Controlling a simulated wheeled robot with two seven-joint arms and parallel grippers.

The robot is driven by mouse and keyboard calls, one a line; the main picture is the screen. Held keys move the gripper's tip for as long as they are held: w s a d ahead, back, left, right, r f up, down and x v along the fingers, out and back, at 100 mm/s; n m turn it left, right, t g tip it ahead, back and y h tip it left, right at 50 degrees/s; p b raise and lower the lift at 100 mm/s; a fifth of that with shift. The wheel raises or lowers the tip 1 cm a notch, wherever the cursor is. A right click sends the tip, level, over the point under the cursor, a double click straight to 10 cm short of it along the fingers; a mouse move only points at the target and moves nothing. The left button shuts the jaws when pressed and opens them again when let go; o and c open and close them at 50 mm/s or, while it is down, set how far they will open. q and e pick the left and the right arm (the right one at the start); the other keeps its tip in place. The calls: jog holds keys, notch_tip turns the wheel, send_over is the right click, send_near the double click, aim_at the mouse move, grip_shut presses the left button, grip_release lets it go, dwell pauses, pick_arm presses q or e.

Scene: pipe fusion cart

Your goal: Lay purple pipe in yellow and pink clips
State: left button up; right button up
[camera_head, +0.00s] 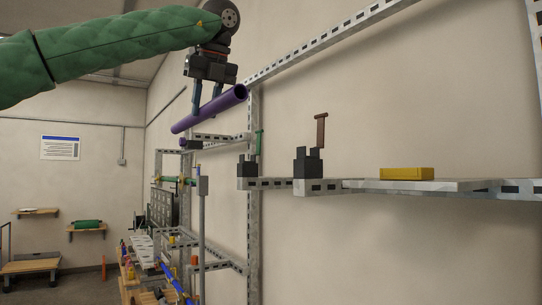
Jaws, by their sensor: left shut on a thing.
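My left gripper (207,101) reaches in from the upper left on a green-sleeved arm, fingers pointing down. It is shut on the purple pipe (232,98), which is held in the air, its near end toward the right and its far end lower left. Below and right of the pipe, a black clip (308,163) with a brown upright lever stands on a bracket end. A second black clip (247,169) with a green lever stands farther back. I cannot make out yellow or pink on either clip. My right gripper is not in view.
A yellow block (407,174) lies on the metal shelf (455,185) at right. Perforated metal rails run up and along the wall. Farther back on the left are more brackets, a grey post (202,235) and a cluttered bench. The air between pipe and clips looks clear.

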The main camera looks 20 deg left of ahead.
pick_arm(q)
jog(key=s+a, duration=0.6)
jog(key=s, duration=0.1)
jog(key=shift+s+a+p, duration=0.3)
jog(key=shift+s+a, duration=0.05)
jog(key=shift+w, duration=0.1)
dwell(0.3)
